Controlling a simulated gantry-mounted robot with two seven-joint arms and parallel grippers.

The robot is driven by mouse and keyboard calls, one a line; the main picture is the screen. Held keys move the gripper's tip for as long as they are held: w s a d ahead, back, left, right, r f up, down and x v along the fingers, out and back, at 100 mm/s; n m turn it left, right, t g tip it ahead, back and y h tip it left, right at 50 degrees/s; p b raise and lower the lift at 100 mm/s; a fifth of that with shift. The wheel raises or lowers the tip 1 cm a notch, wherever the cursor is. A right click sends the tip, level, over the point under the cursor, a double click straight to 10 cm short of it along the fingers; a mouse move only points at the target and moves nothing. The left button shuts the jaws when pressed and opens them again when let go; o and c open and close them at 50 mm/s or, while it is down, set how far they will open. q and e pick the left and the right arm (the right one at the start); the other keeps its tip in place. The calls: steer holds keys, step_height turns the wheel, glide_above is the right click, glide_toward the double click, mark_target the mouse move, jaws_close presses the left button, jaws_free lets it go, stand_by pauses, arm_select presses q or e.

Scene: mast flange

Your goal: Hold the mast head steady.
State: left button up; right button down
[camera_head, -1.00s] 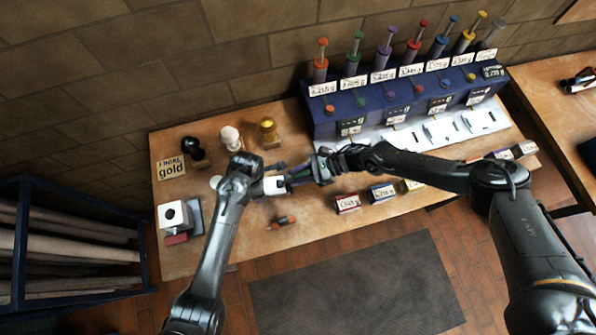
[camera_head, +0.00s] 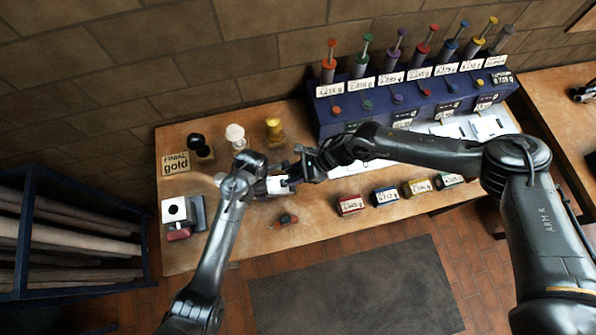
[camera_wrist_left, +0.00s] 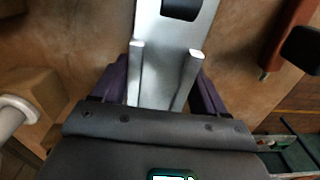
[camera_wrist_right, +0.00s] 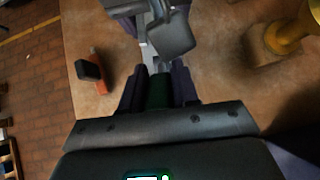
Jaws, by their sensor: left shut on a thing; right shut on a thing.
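The mast head (camera_head: 276,185) is a pale silver-white piece between my two grippers, above the left part of the bench. In the left wrist view it is a flat silver body (camera_wrist_left: 170,45) with a dark recess at the top. My left gripper (camera_head: 260,187) is shut on it; its fingertips (camera_wrist_left: 164,68) lie on both sides. My right gripper (camera_head: 292,179) is shut on a dark green tool (camera_wrist_right: 158,92), close to the mast head's right side. In the right wrist view, a dark block hides where the tool meets the silver part.
Black (camera_head: 197,143), white (camera_head: 235,133) and gold (camera_head: 274,127) finials stand behind, beside a "FINIAL gold" card (camera_head: 175,163). A blue driver rack (camera_head: 365,112) is at back right. Several labelled boxes (camera_head: 350,204) line the front; an orange-black item (camera_head: 286,220) lies below my grippers.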

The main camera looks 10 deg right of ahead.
steer(key=shift+a+r+h, duration=0.2)
steer(key=shift+a+h, duration=0.15)
steer(key=shift+h, duration=0.25)
steer(key=c, duration=0.9)
jaws_free()
steer(key=v, duration=1.2)
